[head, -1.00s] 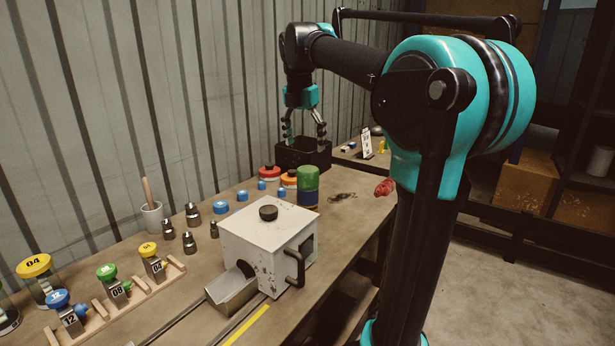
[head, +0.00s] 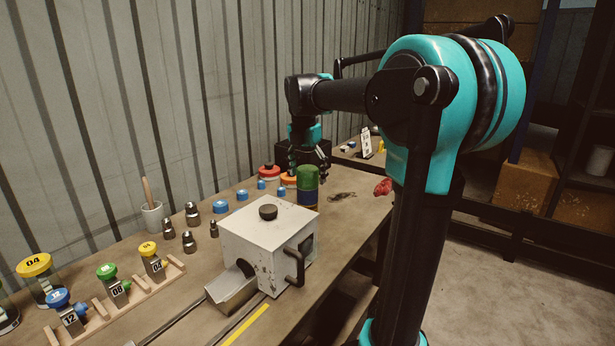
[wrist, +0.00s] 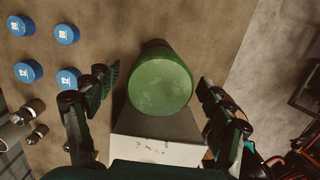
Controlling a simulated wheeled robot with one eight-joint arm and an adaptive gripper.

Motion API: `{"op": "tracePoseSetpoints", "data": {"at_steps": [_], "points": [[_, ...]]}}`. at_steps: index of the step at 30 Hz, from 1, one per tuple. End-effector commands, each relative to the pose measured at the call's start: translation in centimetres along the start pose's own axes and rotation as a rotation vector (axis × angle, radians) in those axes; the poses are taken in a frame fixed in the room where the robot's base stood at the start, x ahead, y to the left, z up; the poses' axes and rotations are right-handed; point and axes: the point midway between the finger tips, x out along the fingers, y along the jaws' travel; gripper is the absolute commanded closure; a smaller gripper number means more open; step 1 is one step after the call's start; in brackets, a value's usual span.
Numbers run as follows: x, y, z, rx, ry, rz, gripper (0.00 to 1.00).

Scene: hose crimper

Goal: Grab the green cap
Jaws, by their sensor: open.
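A green cap (head: 308,177) tops a short cylinder on the table, behind the white box machine. In the wrist view, the round green top (wrist: 160,84) faces the camera, between my two fingers. My gripper (head: 308,168) is open, with one finger on each side of the green top. In the wrist view, gaps show between the fingers (wrist: 158,92) and the green top. The lower part of the cylinder is mostly hidden in the wrist view. Another green cap (head: 106,271) sits on the fitting marked 08 in the wooden rack.
The white box machine (head: 262,240) stands just in front of the cylinder. Red and orange lids (head: 288,180) and several blue caps (head: 220,207) lie nearby. The wooden rack (head: 150,287) is at left.

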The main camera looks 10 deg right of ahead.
Motion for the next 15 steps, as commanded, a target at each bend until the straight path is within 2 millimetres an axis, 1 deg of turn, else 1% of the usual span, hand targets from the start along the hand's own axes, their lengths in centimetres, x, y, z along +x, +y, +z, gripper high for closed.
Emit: {"op": "tracePoseSetpoints", "data": {"at_steps": [3,4,13,15], "points": [[-0.03,0.01,0.00,0.000,0.000,0.000,0.19],[-0.03,0.01,0.00,0.000,0.000,0.000,0.21],[-0.05,0.01,-0.01,0.000,0.000,0.000,0.58],[-0.05,0.01,-0.01,0.000,0.000,0.000,0.59]]}}
